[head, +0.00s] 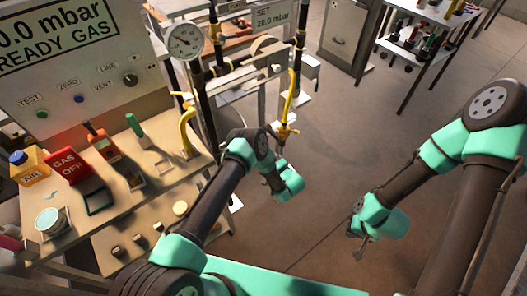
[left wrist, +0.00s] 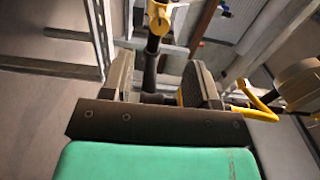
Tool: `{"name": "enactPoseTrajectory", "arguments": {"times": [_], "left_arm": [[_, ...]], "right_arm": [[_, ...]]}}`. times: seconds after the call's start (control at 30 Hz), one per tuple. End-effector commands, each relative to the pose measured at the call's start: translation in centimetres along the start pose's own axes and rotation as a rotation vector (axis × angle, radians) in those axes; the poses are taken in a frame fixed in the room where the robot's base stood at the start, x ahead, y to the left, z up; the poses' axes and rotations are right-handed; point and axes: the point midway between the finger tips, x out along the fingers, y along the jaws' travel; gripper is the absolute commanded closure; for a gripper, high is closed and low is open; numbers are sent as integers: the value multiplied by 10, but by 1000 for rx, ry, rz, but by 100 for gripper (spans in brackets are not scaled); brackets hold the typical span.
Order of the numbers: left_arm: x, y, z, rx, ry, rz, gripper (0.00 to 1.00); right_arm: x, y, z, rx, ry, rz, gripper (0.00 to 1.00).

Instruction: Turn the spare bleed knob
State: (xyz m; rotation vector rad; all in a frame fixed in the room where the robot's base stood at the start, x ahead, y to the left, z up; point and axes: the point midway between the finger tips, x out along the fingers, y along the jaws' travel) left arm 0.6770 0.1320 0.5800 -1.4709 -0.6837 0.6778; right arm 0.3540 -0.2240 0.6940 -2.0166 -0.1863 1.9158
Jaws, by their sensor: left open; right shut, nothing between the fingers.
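I cannot tell which knob is the spare bleed knob. My left gripper (left wrist: 160,80) is open. In the left wrist view a dark pipe with a yellow fitting (left wrist: 158,17) shows beyond and between its fingers; I see no grip on it. My right gripper (head: 360,243) is shut and empty, over the floor at right, away from the bench.
The bench (head: 75,215) holds a red GAS OFF sign (head: 68,165), a yellow container (head: 28,165) and a tin (head: 50,220). A cart (head: 440,35) is at the back right. The middle floor is clear.

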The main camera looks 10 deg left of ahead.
Motion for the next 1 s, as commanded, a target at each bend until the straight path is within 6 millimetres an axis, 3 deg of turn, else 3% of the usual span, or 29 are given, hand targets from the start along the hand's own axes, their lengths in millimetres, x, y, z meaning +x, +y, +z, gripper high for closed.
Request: {"name": "enactPoseTrajectory", "arguments": {"times": [0.2, 0.4, 1.0], "left_arm": [[-42, 0, 0, 2, 3, 0, 46], [-64, 0, 0, 1, 1, 0, 46], [-61, 0, 1, 0, -2, 0, 46]], "right_arm": [[0, 0, 0, 0, 0, 0, 100], [0, 0, 0, 0, 0, 0, 100], [0, 0, 0, 0, 0, 0, 100]]}}
